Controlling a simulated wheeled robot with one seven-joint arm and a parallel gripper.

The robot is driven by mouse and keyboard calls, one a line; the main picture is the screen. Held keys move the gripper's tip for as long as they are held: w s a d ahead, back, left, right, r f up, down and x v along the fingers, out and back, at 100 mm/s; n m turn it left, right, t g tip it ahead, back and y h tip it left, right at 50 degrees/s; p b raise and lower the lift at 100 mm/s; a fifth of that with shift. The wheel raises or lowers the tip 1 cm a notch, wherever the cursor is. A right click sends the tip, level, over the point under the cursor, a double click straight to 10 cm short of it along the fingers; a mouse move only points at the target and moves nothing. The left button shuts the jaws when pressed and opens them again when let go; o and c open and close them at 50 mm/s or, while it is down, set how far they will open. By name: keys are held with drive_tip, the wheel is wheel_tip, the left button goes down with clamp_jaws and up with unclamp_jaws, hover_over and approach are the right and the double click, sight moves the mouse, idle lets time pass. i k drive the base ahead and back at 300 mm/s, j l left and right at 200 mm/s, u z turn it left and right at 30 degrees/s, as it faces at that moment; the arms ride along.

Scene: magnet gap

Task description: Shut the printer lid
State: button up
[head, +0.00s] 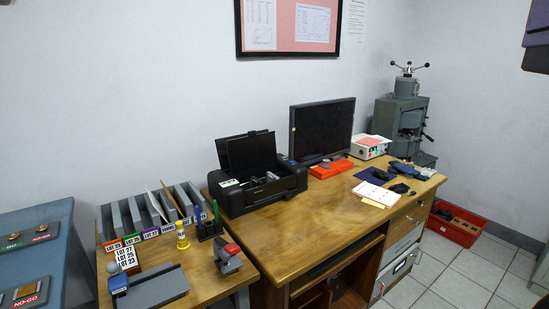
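The black printer (285,190) stands at the left end of the wooden desk, near the wall. Its dark lid (250,151) is raised and leans back at the rear of the printer. The inside of the printer is exposed, with small grey and white parts showing. Nothing touches the lid. My gripper is not seen in the head view, so its state is hidden.
A monitor (322,129) stands right of the printer, with a red tray (331,169) before it. A pen holder (210,229) and upright file dividers (150,211) are to the left. Bare desk (318,213) lies before the printer. A dark object (537,38) is cut off top right.

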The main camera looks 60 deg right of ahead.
sight(254, 150)
drive_tip(key=z, duration=1.15)
